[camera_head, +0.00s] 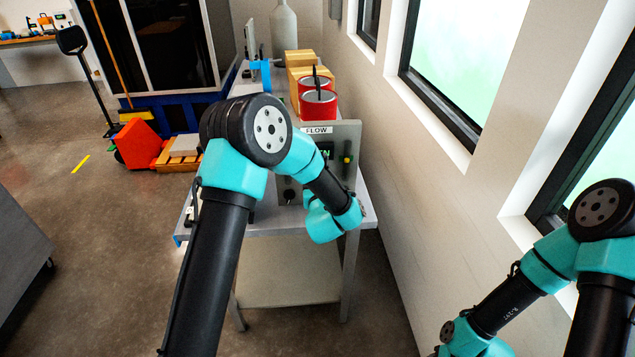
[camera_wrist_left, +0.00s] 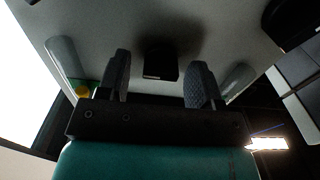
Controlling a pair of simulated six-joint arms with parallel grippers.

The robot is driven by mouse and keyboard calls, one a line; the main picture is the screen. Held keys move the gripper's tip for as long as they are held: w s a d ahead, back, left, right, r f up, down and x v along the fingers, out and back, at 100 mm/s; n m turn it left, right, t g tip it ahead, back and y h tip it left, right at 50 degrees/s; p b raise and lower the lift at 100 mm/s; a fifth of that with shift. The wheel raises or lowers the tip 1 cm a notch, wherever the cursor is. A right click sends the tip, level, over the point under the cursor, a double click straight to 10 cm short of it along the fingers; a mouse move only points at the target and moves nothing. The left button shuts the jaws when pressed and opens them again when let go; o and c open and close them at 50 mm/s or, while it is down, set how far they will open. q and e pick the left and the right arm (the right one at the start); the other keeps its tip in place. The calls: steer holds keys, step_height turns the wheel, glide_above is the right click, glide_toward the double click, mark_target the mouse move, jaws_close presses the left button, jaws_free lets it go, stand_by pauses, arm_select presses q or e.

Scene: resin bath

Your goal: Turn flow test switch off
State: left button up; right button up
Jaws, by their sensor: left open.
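The flow test panel (camera_head: 350,135), a grey upright plate with a white FLOW label (camera_head: 317,130), stands on the bench. My left arm covers much of its front, including part of its green display (camera_head: 326,150). My left gripper (camera_wrist_left: 160,82) shows in the left wrist view, with its two dark fingers apart and nothing held. A small black block (camera_wrist_left: 160,62), which looks like the switch, projects from the grey surface beyond and between the fingertips. I cannot tell its position. In the head view my left gripper is hidden behind the arm. My right gripper is out of frame.
The grey bench (camera_head: 365,205) stands beside the wall and windows at the right. A yellow-green fitting (camera_head: 347,159) projects from the panel's right side. An orange pallet jack (camera_head: 140,143) stands on the floor at left.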

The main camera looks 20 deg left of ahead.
arm_select(q)
steer(key=c, duration=0.9)
steer(key=shift+c, duration=0.2)
steer(key=shift+n, duration=0.3)
steer(key=n, duration=0.3)
steer(key=shift+a+n, duration=0.1)
steer(key=shift+n, duration=0.3)
steer(key=shift+a+f+n, duration=0.1)
steer(key=shift+n, duration=3.3)
steer(key=shift+f+n, duration=0.1)
steer(key=shift+n, duration=3.3)
